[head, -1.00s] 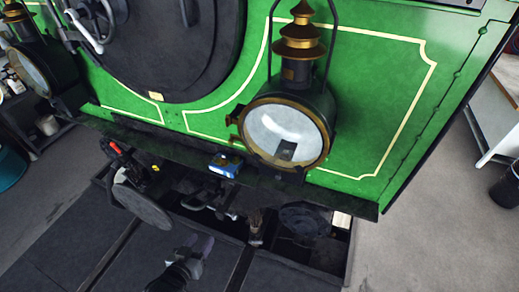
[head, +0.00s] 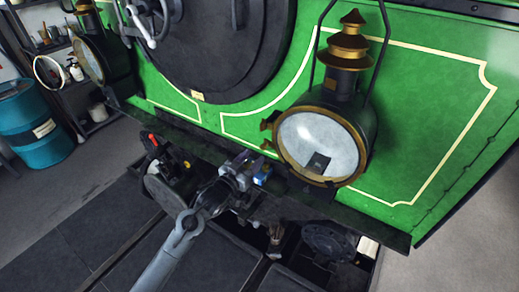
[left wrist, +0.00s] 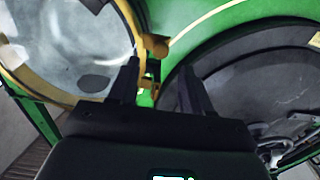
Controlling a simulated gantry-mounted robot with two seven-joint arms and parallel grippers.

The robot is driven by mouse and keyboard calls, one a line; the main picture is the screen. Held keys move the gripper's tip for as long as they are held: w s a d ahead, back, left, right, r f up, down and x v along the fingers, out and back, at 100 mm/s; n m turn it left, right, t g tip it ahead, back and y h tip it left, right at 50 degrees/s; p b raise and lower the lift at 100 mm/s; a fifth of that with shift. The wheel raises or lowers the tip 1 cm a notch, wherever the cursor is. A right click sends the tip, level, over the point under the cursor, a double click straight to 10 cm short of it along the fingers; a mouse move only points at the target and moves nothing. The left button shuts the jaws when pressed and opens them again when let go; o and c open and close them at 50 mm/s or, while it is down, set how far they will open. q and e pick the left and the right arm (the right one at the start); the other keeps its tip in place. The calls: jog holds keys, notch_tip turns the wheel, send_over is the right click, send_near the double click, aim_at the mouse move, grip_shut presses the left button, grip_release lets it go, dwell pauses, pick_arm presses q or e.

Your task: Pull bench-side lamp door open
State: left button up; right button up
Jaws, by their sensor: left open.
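The near lamp (head: 345,85) has a stepped brass chimney and stands on the green tram front. Its round glass door (head: 320,145) has a brass rim and looks shut. Brass lugs (head: 268,130) stick out from the rim's left side. My left gripper (head: 238,172) is below and left of this lamp, apart from it in the head view. In the left wrist view its open, empty fingers (left wrist: 160,82) point toward the lugs (left wrist: 155,47), with the glass (left wrist: 75,45) at left. Contact cannot be told. My right gripper is not in view.
A second lamp (head: 92,60) stands at the far left. The round dark smokebox door (head: 225,50) is left of the near lamp. A teal drum (head: 35,125) and shelves stand at left.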

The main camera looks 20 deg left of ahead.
aim_at(262, 148)
pick_arm(q)
jog(key=shift+p+x, duration=0.45)
jog(key=shift+x, duration=2.05)
grip_shut()
